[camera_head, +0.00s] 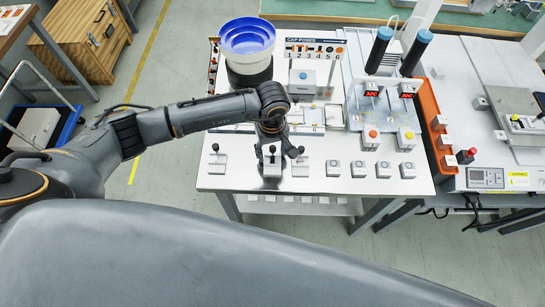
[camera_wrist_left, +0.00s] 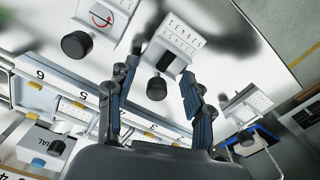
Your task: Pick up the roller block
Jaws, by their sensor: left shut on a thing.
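The block that I take for the roller block (camera_head: 271,168) is the middle one of three small light blocks with black knobs at the table's front edge. In the left wrist view this block (camera_wrist_left: 181,36) shows printed marks, a dark slot and a black knob between the fingers. My left gripper (camera_head: 277,152) comes down over it from above, and it also shows in the left wrist view (camera_wrist_left: 159,77). It is shut on this block. The fingers partly hide the block in the head view. My right gripper is not in view.
Similar blocks stand close by on the left (camera_head: 217,162) and right (camera_head: 301,167). Behind are a blue-topped bowl feeder (camera_head: 248,45) and a numbered cap sign (camera_head: 315,48). Several grey buttons (camera_head: 370,168) line the front right. An orange bin (camera_head: 432,125) edges the table's right side.

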